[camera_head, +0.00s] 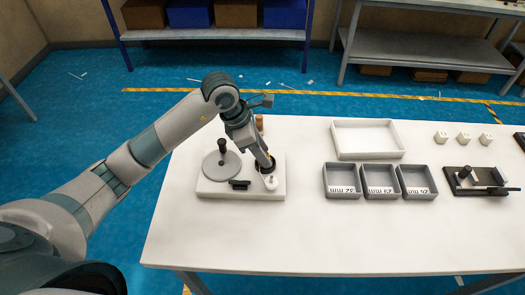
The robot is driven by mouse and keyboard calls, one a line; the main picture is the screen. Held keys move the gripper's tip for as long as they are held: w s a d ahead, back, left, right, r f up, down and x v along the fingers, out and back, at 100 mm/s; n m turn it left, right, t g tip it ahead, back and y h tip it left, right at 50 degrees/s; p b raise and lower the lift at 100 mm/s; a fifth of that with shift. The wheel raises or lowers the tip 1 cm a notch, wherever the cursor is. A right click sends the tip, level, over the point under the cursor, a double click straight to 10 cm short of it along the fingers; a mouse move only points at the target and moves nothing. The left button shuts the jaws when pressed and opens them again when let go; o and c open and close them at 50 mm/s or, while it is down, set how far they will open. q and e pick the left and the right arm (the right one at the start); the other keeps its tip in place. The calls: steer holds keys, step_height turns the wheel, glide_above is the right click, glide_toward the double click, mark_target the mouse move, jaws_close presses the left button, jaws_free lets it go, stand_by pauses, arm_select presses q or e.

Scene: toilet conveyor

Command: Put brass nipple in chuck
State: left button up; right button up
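My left gripper (268,168) points down over the right part of a white fixture board (211,191) on the table. A small white piece with a dark top (271,183) stands on the board right under the fingertips; it may be the chuck, and I cannot tell whether they touch. A tiny orange-yellow spot shows at the fingers, too small to name surely as the brass nipple. The finger gap is too small to read. A grey disc with a dark knob (222,165) is on the board's left. My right gripper is not in view.
A brown cylinder (259,122) stands behind my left gripper. The table's front (330,240) is clear.

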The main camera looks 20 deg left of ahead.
arm_select(q)
steer(key=shift+r, duration=0.2)
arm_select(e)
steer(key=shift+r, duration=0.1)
